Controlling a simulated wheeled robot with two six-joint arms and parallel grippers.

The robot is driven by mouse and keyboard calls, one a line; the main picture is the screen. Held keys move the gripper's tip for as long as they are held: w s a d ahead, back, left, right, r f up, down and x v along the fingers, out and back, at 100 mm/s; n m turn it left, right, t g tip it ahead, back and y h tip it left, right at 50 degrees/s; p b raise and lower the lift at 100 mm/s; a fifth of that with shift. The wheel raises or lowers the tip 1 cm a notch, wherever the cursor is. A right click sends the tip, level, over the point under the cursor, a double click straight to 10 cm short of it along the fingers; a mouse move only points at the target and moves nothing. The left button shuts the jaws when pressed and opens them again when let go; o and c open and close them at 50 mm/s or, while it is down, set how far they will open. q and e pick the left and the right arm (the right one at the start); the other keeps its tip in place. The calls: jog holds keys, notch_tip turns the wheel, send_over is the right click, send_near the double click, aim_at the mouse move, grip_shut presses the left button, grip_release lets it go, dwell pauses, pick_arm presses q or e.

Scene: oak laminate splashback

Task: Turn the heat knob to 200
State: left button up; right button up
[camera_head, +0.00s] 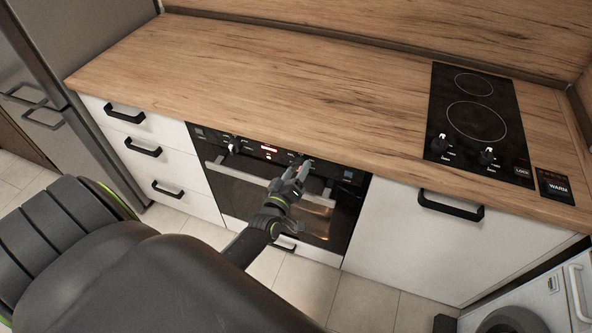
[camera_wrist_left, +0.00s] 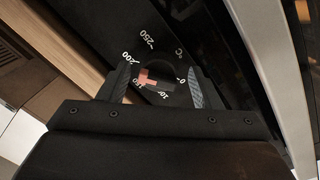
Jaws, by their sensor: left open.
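The heat knob (camera_wrist_left: 157,77) shows in the left wrist view as a dark round dial with a reddish mark on it. White figures around it include 0, 200, 250 and °C. The reddish mark lies on the side of the lower figures, short of 200; its exact reading is hard to tell. My left gripper (camera_head: 301,168) reaches the right half of the oven's control panel (camera_head: 265,154). Its fingers (camera_wrist_left: 160,86) are open, one on each side of the knob; contact is unclear. In the head view the gripper largely hides this knob. My right gripper is not in view.
The oven's pale handle bar (camera_head: 238,177) runs just below the panel. Another knob (camera_head: 232,148) sits left on the panel. The wooden worktop (camera_head: 270,85) above is bare, with a black hob (camera_head: 475,120) at the right.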

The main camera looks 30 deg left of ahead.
pick_arm(q)
jog(key=shift+s, duration=0.1)
jog(key=s+d+b, duration=0.3)
jog(key=s+b, duration=0.1)
jog(key=s, duration=1.3)
jog(key=shift+f+b, duration=0.15)
jog(key=shift+b, duration=0.25)
